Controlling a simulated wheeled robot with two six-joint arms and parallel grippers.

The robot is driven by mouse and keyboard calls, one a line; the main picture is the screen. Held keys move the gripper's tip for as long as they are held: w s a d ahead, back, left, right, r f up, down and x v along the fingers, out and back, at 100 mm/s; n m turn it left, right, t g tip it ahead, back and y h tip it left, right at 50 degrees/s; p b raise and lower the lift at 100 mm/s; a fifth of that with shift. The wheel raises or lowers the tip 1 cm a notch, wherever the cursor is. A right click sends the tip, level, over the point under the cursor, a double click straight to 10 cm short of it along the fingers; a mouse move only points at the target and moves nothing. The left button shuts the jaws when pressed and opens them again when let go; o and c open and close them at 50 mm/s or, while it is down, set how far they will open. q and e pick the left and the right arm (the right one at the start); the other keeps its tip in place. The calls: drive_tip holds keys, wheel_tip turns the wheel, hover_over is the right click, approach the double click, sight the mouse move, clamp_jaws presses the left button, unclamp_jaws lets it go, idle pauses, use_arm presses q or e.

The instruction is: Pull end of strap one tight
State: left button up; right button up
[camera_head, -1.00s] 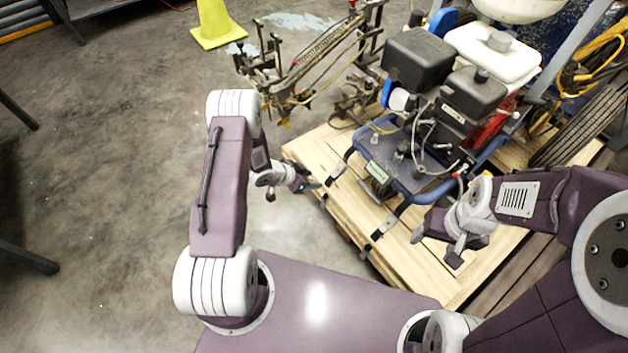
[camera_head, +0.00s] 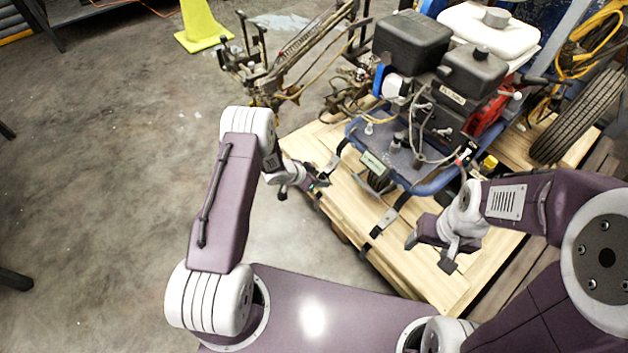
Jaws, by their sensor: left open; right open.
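The line striper (camera_head: 415,185) has a blue frame and stands on a light wooden pallet (camera_head: 440,285). One dark strap (camera_head: 336,158) runs from the frame down to the pallet's left edge. A second dark strap (camera_head: 388,217) with a metal buckle runs down to the near edge, and its end hangs over it. I cannot tell which is strap one. My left gripper (camera_head: 318,183) is open at the lower end of the left strap; whether it touches the strap is unclear. My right gripper (camera_head: 428,252) is open and empty above the pallet, right of the second strap.
A spray-arm assembly (camera_head: 270,75) with hoses stands on the floor behind my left arm. A yellow-green cone (camera_head: 203,25) stands at the back left. A black tire (camera_head: 580,118) and yellow hose are at right.

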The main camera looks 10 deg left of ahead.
idle(0.8)
use_arm(q)
clamp_jaws()
wheel_tip(320, 180, down, 7)
drive_tip(key=s+a+b, duration=0.2)
drive_tip(key=b, duration=0.1)
drive_tip(key=shift+s+r, duration=0.15)
drive_tip(key=shift+s, duration=0.2)
drive_tip(key=shift+c, duration=1.8)
unclamp_jaws()
drive_tip(key=shift+s, duration=0.1)
drive_tip(key=o, duration=0.4)
